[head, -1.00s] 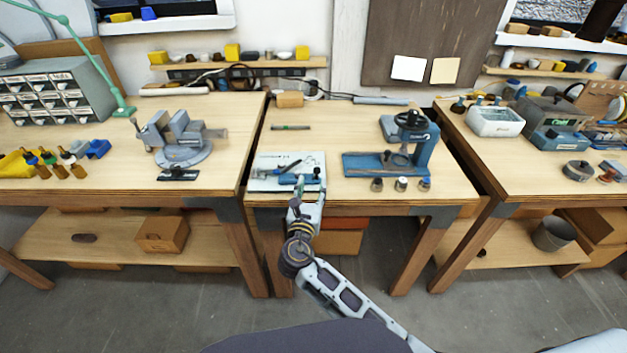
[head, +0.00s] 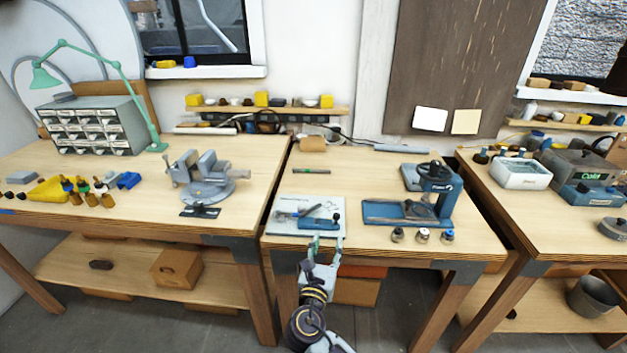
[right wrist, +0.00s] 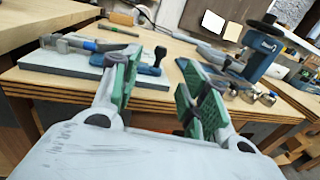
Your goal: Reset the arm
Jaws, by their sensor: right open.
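My right gripper (head: 327,243) is at the front edge of the middle workbench, in front of a pale board (head: 284,206). Its two green-padded fingers stand apart in the right wrist view (right wrist: 158,72), with nothing between them. The pale board carries a blue fixture (head: 318,222) with a dark knob and some small tools. In the right wrist view, the board (right wrist: 62,63) and the fixture (right wrist: 140,68) lie beyond the left finger, which covers part of the fixture. My left gripper is not in view.
A blue press (head: 432,195) stands right of the board, with several small metal cylinders (head: 423,235) before it. A grey vise (head: 200,175) is on the left bench. The middle bench's top (head: 355,170) has free room behind the board. A gap separates the benches.

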